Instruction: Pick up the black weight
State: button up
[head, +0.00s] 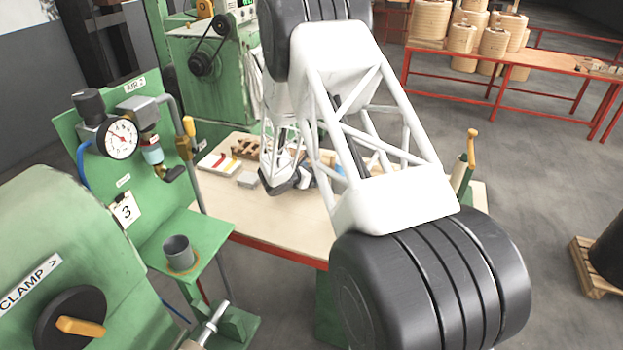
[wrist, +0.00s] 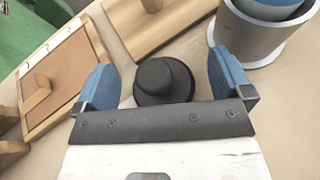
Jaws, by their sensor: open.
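The black weight (wrist: 163,80) stands upright on the pale table top in the wrist view, a round dark piece with a narrower raised top. My gripper (wrist: 160,82) is open, with one blue finger to the left of the weight and one to the right. The weight lies between the fingers, with a gap visible on each side. Its near edge is partly hidden by the gripper's dark front plate. In the head view my arm covers the gripper and I cannot make out the weight there.
In the wrist view, a metal cylinder (wrist: 245,40) stands close beyond the right finger. A wooden framed tray (wrist: 62,85) lies to the left and a wooden board (wrist: 150,25) lies behind. In the head view, a green machine with a gauge (head: 122,138) stands left of the table (head: 270,220).

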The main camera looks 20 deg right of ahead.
jog(key=c, duration=1.5)
jog(key=shift+o, duration=0.2)
jog(key=shift+r, duration=0.15)
jog(key=shift+r, duration=0.75)
jog(key=shift+w+r, duration=0.1)
jog(key=shift+r, duration=0.85)
jog(key=s+a, duration=0.1)
jog(key=s, duration=0.4)
jog(key=s+a+r, duration=0.1)
jog(key=s, duration=0.4)
jog(key=s+a, duration=0.2)
jog(key=s, duration=0.3)
jog(key=shift+s+r, duration=0.2)
jog(key=shift+s, duration=0.1)
